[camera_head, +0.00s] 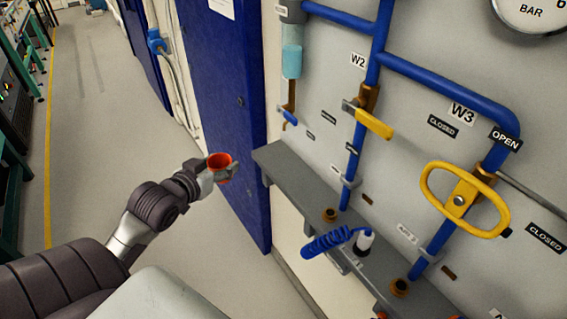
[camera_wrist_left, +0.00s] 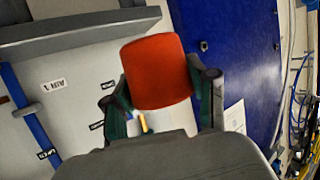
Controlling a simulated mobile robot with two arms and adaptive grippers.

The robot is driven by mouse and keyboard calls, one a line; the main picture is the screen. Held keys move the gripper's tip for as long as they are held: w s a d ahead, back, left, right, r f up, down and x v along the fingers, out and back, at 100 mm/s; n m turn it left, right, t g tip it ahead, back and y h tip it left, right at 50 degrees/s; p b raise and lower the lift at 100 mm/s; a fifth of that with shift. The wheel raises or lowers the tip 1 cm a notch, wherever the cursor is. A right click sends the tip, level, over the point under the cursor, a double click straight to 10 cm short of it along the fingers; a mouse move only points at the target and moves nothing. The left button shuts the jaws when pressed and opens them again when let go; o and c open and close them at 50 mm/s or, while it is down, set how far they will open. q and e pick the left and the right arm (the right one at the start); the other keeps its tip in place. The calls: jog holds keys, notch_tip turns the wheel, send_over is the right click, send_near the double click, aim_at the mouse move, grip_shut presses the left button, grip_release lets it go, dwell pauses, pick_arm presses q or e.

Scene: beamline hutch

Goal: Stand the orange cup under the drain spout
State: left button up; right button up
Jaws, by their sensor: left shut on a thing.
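The orange cup (camera_head: 219,162) is held in my left gripper (camera_head: 222,171), off the left end of the grey shelf. Its open mouth shows in the head view and it looks roughly upright. In the left wrist view the cup (camera_wrist_left: 158,72) sits between the two fingers, which are shut around it. A brass drain fitting (camera_head: 291,93) with a blue lever (camera_head: 289,117) hangs below a sight glass (camera_head: 291,60) of light blue liquid, up and right of the cup. The exact spout opening is hard to make out. My right gripper is not in view.
The grey shelf (camera_head: 275,165) runs along the panel; its left end is bare. Further right on it are brass fittings (camera_head: 330,215), a coiled blue hose (camera_head: 327,242) and a white-and-black item (camera_head: 364,240). A blue door (camera_head: 221,90) stands behind the cup. Yellow-handled valves (camera_head: 374,123) are higher right.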

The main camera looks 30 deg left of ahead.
pick_arm(q)
jog(key=shift+a+r, duration=0.5)
jog(key=shift+a, duration=0.05)
jog(key=shift+w+d+r+p, duration=0.1)
jog(key=shift+w+d+p, duration=0.05)
jog(key=shift+w, duration=0.45)
jog(key=shift+w+d+r+p, duration=0.1)
jog(key=shift+w+d+p, duration=0.05)
jog(key=shift+w, duration=0.45)
jog(key=p, duration=0.3)
send_over(284, 162)
notch_tip(284, 162, down, 3)
jog(key=shift+s+r, duration=0.15)
jog(key=shift+r, duration=0.05)
jog(key=shift+s+f, duration=0.1)
jog(key=shift+f, duration=0.45)
jog(key=f, duration=0.1)
jog(key=f+p, duration=0.1)
jog(key=f, duration=0.1)
jog(key=shift+w+f, duration=0.2)
jog(key=shift+f, duration=0.2)
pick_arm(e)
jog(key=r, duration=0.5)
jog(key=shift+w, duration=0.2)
pick_arm(q)
jog(key=shift+f, duration=0.1)
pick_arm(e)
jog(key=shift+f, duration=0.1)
